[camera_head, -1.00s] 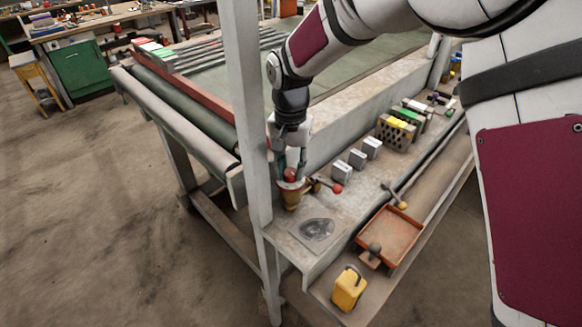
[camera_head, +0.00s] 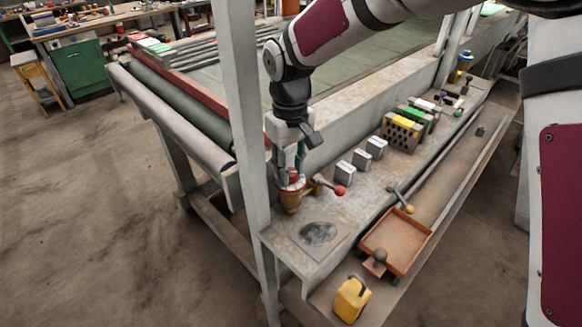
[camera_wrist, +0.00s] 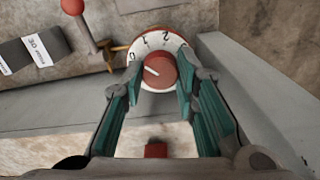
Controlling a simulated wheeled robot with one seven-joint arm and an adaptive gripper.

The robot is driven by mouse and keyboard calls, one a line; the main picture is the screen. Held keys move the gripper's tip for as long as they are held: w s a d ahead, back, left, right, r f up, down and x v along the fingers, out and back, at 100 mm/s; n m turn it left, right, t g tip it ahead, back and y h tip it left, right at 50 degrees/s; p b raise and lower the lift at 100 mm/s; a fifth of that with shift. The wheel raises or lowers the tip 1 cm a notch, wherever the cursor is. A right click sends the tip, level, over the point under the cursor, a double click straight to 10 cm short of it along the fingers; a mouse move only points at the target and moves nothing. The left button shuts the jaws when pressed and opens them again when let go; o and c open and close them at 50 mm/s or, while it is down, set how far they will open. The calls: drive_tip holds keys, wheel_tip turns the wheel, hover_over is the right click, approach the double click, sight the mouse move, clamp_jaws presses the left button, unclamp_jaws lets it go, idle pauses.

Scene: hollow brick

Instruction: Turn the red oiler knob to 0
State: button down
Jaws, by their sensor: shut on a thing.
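The red oiler knob (camera_wrist: 162,71) sits in the middle of a round white dial (camera_wrist: 165,40) with black numbers in the wrist view. Its white pointer line points left and slightly up, close to the 0 mark at the dial's left. My gripper (camera_wrist: 163,80) has its teal-padded fingers on both sides of the knob and is shut on it. In the head view, my gripper (camera_head: 290,172) reaches down onto the brass-coloured oiler (camera_head: 291,203) at the bench's near left corner. The fingers partly hide the knob there.
A lever with a red ball (camera_head: 340,191) stands close right of the oiler. Grey blocks (camera_head: 344,171) stand farther along the bench. A grey post (camera_head: 240,120) rises just left of my gripper.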

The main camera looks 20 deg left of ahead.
drive_tip(key=shift+n+b, duration=0.3)
drive_tip(key=shift+n, duration=1)
drive_tip(key=shift+r, duration=0.1)
drive_tip(key=c, duration=1.5)
unclamp_jaws()
drive_tip(key=shift+c, duration=0.2)
wheel_tip(320, 180, up, 12)
